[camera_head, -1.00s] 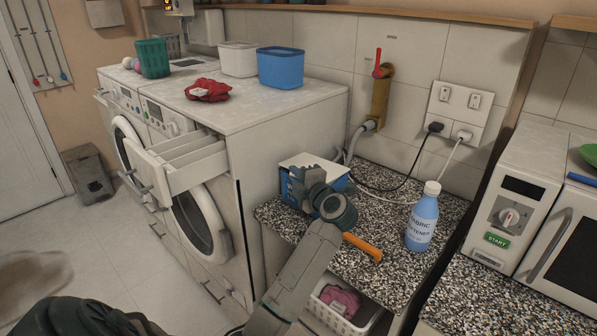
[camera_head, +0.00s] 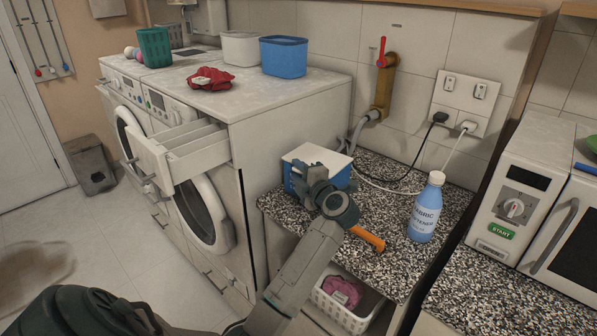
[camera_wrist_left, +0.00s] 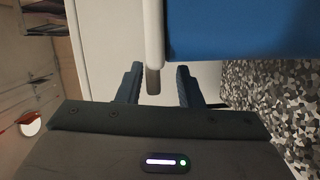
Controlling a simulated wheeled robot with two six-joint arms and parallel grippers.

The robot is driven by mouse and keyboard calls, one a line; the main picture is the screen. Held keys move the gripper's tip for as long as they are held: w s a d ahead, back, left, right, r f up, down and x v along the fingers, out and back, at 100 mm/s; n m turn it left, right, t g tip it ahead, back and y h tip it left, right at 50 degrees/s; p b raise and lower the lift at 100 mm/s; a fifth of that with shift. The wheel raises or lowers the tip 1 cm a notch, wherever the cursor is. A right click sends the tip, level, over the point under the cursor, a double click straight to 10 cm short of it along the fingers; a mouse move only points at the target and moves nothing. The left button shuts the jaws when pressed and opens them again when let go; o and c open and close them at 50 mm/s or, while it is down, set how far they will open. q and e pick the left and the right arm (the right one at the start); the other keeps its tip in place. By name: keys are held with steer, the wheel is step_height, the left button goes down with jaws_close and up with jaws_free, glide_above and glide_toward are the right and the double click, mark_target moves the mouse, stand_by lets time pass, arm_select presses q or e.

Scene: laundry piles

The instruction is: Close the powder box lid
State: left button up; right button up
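The powder box (camera_head: 341,180) is blue and stands on the speckled counter, against the side of the washing machine. Its white top (camera_head: 322,154) shows in the head view; I cannot tell there whether the lid is fully down. My left gripper (camera_head: 302,176) is at the near left side of the box and hides part of it. In the left wrist view the fingers (camera_wrist_left: 158,84) are apart, with a small grey end of a white edge (camera_wrist_left: 153,40) between or just beyond their tips. The blue box side (camera_wrist_left: 240,30) is beside that edge. My right gripper is not in view.
A fabric softener bottle (camera_head: 426,208) and an orange-handled tool (camera_head: 368,238) are on the counter. A detergent drawer (camera_head: 190,150) sticks out of the washing machine. A basket (camera_head: 345,312) sits below the counter. A microwave (camera_head: 520,190) is at right.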

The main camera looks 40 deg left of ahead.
arm_select(q)
steer(key=shift+r, duration=0.1)
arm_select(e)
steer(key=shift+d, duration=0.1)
